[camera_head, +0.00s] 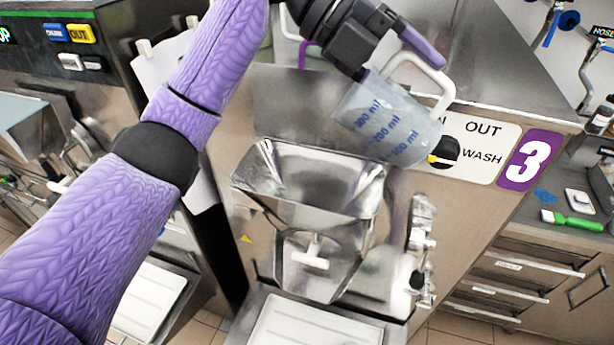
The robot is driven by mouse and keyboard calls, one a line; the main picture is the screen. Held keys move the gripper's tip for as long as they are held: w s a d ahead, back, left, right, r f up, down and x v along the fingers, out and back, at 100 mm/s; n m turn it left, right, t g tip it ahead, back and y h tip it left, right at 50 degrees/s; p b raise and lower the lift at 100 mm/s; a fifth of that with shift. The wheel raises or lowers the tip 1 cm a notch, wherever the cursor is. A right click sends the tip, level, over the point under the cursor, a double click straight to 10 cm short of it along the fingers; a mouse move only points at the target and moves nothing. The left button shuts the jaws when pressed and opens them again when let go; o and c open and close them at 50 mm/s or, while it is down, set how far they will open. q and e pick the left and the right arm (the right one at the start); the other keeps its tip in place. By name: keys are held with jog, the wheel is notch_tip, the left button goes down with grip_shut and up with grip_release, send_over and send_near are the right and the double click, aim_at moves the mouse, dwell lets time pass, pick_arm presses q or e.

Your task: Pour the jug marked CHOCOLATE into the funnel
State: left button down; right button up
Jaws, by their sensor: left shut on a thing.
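A translucent jug (388,122) with blue ml marks hangs tilted above and to the right of the steel funnel, in front of machine 3. Its white handle (441,92) is at the upper right. No CHOCOLATE marking shows, and no brown contents can be made out. My left gripper (398,66) is shut on the jug near its handle; the exact grip is partly hidden. The steel funnel (262,178) is a wide square hopper with its open top facing up. Its inside looks like bare metal. My right gripper is out of view.
The machine front carries a purple 3 sign (531,160) and an OUT/WASH panel (482,141). A steel spout with taps (420,250) stands right of the funnel. A white tray (305,325) lies below. A green brush (575,221) rests on the right counter.

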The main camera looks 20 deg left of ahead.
aim_at(373, 68)
pick_arm(q)
jog(key=shift+a+r+h+b, duration=0.2)
jog(key=shift+a+h+b, duration=0.1)
jog(key=shift+h+b, duration=0.15)
jog(key=shift+a+r+h+b, duration=0.3)
jog(key=shift+a+r+h, duration=0.15)
jog(key=shift+h, duration=0.1)
jog(key=shift+a, duration=0.1)
jog(key=shift+a+r+h+b, duration=0.25)
jog(key=shift+a+h+b, duration=0.2)
jog(key=shift+a+h, duration=0.25)
jog(key=shift+w+a+r+h+b, duration=0.1)
jog(key=shift+a+r+h+b, duration=0.1)
jog(key=shift+a+h+b, duration=0.25)
dwell(0.4)
jog(key=shift+d+r+h+b, duration=0.1)
jog(key=shift+d+h+b, duration=0.1)
jog(key=shift+h+b, duration=0.15)
jog(key=shift+a+r+h+b, duration=0.2)
jog(key=shift+a+h+b, duration=0.2)
jog(key=shift+h+b, duration=0.15)
dwell(0.4)
jog(key=shift+a+r+h+b, duration=0.45)
jog(key=shift+a+r+h, duration=0.1)
jog(key=shift+r+h, duration=0.15)
